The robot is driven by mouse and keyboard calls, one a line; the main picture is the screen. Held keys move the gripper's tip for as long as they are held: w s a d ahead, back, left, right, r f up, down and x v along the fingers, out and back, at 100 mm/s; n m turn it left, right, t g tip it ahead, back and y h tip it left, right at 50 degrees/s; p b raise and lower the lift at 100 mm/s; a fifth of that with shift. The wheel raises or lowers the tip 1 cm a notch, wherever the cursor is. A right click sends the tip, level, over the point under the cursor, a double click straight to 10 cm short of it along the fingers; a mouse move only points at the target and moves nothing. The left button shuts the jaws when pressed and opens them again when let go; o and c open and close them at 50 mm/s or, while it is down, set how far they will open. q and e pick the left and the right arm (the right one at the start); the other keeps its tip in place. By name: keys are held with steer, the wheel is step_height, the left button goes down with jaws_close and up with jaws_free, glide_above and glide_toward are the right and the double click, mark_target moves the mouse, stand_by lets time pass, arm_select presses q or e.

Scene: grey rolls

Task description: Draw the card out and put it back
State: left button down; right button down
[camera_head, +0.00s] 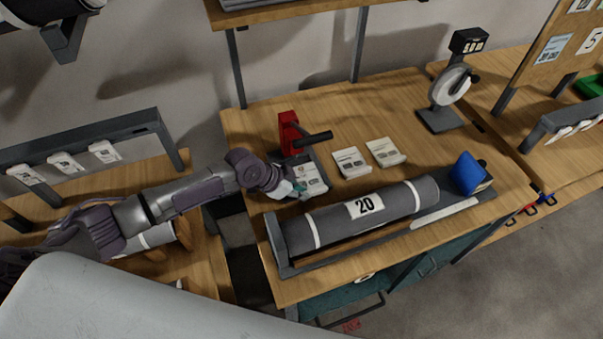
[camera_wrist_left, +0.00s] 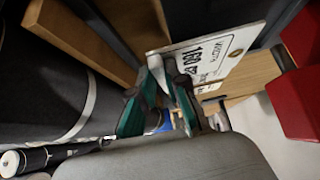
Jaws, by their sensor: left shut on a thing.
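A white printed card (camera_head: 310,177) shows at the left end of the workbench, at the foot of the red device. My left gripper (camera_head: 292,189) comes in from the left and is shut on the card's near left edge. In the left wrist view the teal fingers (camera_wrist_left: 165,75) pinch a corner of the card (camera_wrist_left: 222,50), which bears dark print and a small hole. I cannot tell whether the card rests on the device's base or is clear of it. My right gripper is in neither view.
The red device (camera_head: 288,130) with a black handle stands behind the card. A grey roll (camera_head: 400,202) labelled 20 lies in front.

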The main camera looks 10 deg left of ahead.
arm_select(q)
steer(key=shift+r+p, duration=1.15)
steer(key=shift+r, duration=0.45)
